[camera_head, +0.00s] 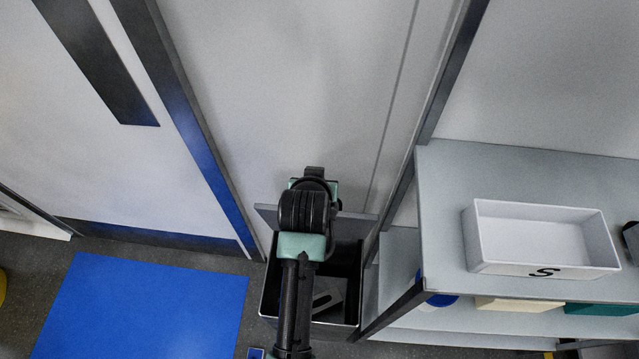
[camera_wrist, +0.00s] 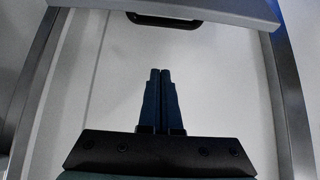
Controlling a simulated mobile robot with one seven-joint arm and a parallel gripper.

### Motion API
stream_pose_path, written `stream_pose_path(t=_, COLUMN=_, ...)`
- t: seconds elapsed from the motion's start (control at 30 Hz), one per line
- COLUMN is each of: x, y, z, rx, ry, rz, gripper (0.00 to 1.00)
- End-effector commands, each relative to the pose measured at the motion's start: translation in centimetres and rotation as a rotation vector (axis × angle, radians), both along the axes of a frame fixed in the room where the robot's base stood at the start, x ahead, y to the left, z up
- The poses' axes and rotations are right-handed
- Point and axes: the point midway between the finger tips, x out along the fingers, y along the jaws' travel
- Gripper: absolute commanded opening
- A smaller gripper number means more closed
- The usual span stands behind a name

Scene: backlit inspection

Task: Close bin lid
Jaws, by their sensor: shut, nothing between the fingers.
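The bin (camera_head: 352,262) is a dark open-topped box on the floor against the wall. Its grey lid (camera_head: 357,226) is raised at the bin's back, seen nearly edge-on, with its middle hidden by my arm. A pale flat item with a dark slot shows inside the bin. In the wrist view, a grey panel that looks like the lid (camera_wrist: 232,10) crosses the top, with a black handle (camera_wrist: 165,22) under it. My gripper (camera_wrist: 161,72) is shut and empty, its fingertips below the handle in the picture and apart from it. The head view hides the fingers behind my wrist.
A grey shelf unit (camera_head: 440,185) stands close at the bin's right, with a white tray (camera_head: 540,225) marked S on top. A blue mat (camera_head: 145,310) lies on the floor to the left. Behind the bin is a pale wall with dark posts.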

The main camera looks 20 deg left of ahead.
Motion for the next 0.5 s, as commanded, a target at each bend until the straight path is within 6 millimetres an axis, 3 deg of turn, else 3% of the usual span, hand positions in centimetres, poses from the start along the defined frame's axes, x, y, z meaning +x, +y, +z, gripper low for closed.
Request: stream_pose_path(t=0.5, x=5.2, y=1.6, z=-5.7, rx=0.002, ry=-0.002, rz=0.0, gripper=0.0)
